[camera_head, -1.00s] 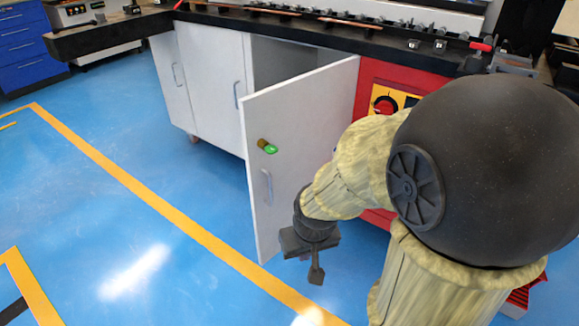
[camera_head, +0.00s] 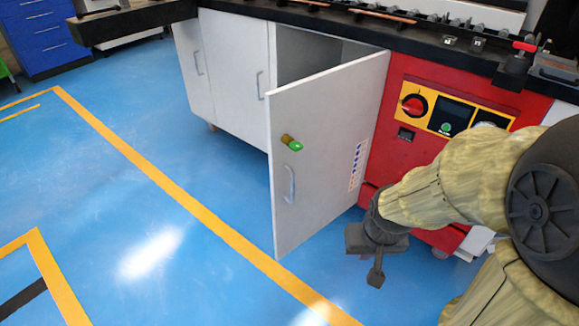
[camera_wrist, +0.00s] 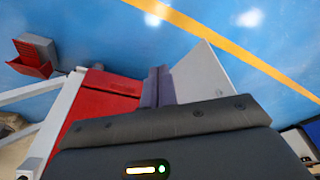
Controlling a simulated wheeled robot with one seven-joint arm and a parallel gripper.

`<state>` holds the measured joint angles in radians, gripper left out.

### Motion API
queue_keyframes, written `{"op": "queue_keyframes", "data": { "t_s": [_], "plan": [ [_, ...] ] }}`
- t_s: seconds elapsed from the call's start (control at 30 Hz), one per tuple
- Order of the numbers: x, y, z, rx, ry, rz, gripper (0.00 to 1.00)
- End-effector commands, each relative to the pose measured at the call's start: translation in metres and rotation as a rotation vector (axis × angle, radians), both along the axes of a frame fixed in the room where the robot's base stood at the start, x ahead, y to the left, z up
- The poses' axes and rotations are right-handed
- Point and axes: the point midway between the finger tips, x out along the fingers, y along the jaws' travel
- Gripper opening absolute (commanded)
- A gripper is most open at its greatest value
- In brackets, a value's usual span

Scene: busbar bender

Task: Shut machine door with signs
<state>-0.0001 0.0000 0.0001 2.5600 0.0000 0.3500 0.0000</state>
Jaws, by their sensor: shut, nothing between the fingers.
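The machine door with signs (camera_head: 322,160) is a white panel standing open, swung out from the cabinet. It carries a strip of small coloured signs (camera_head: 357,166) near its hinge side, a green-tipped brass knob (camera_head: 292,143) and a grey handle (camera_head: 289,184). My gripper (camera_head: 376,274) is low, to the right of the door's lower part and in front of the red panel. In the wrist view my gripper (camera_wrist: 158,84) has its fingers together and empty, with the white door (camera_wrist: 203,76) just to the right. I cannot tell whether they touch.
The red control panel (camera_head: 414,134) with a yellow plate and dial is right of the door. The open cabinet (camera_head: 302,55) is behind it. Closed white doors (camera_head: 233,72) are to the left. Blue floor with yellow lines is clear in front.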

Motion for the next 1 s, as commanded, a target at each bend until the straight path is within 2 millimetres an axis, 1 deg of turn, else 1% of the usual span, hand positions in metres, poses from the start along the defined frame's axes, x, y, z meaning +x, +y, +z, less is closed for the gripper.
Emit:
{"op": "queue_keyframes", "data": {
  "t_s": [0.13,0.23,0.37,0.4,0.53,0.6,0.7,0.8,0.9,0.97,1.0],
  "plan": [
    [0.005,-0.002,-0.002,-0.003,-0.013,-0.009,0.0],
    [0.02,-0.006,-0.007,-0.007,-0.052,-0.028,0.0],
    [0.053,-0.01,-0.02,0.012,-0.145,-0.072,0.0],
    [0.065,-0.01,-0.024,0.03,-0.182,-0.087,0.0],
    [0.102,-0.002,-0.039,0.137,-0.298,-0.131,0.0],
    [0.118,0.006,-0.045,0.221,-0.354,-0.153,0.0],
    [0.138,0.021,-0.052,0.372,-0.421,-0.193,0.0],
    [0.152,0.038,-0.055,0.557,-0.47,-0.239,0.0],
    [0.162,0.055,-0.052,0.768,-0.501,-0.296,0.0],
    [0.165,0.064,-0.047,0.908,-0.511,-0.333,0.0],
    [0.167,0.07,-0.043,1.004,-0.513,-0.359,0.0]
  ]
}}
